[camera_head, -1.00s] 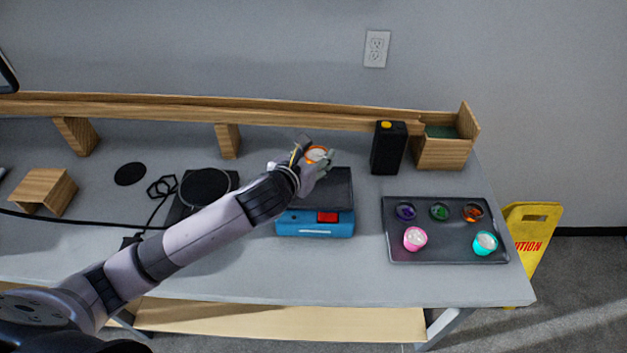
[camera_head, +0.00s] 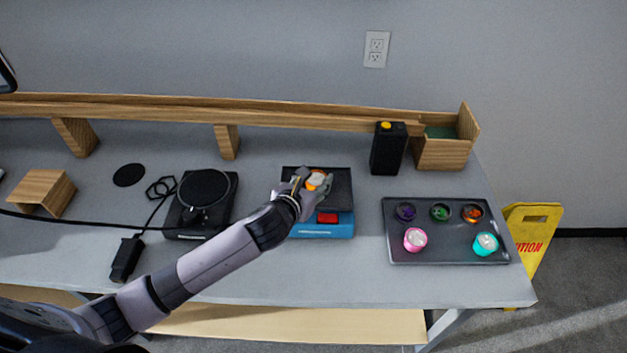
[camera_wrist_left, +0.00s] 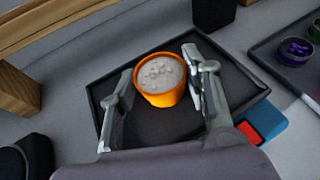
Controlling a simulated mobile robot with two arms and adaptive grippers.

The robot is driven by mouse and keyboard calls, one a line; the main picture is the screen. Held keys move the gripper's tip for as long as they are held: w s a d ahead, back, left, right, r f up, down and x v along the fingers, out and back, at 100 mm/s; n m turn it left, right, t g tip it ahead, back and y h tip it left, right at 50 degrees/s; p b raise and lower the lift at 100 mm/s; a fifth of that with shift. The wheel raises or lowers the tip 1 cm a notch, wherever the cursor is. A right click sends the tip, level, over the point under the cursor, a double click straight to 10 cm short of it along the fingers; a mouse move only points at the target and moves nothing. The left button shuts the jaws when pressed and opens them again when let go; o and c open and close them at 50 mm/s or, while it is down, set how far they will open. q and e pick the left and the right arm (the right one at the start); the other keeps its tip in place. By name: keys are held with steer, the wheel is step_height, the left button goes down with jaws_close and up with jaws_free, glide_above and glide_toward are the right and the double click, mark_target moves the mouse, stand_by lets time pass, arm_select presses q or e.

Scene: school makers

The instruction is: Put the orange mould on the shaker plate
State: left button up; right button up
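The orange mould (camera_head: 316,181), a small cup filled with pale grainy material, is between the fingers of my left gripper (camera_head: 314,178). I cannot tell whether the mould's base touches the plate. My right gripper is not in view.
A dark tray (camera_head: 440,254) on the right holds several coloured cups. A black box with a yellow button (camera_head: 388,150) stands behind the shaker. A black turntable-like device (camera_head: 205,188) is on the left, with a cable and a wooden stand (camera_head: 42,188).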

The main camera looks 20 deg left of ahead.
arm_select(q)
steer(key=o, duration=0.4)
steer(key=shift+o, duration=0.2)
steer(key=shift+r, duration=0.1)
steer(key=shift+s+r, duration=0.1)
steer(key=shift+r, duration=0.05)
steer(key=v, duration=1.2)
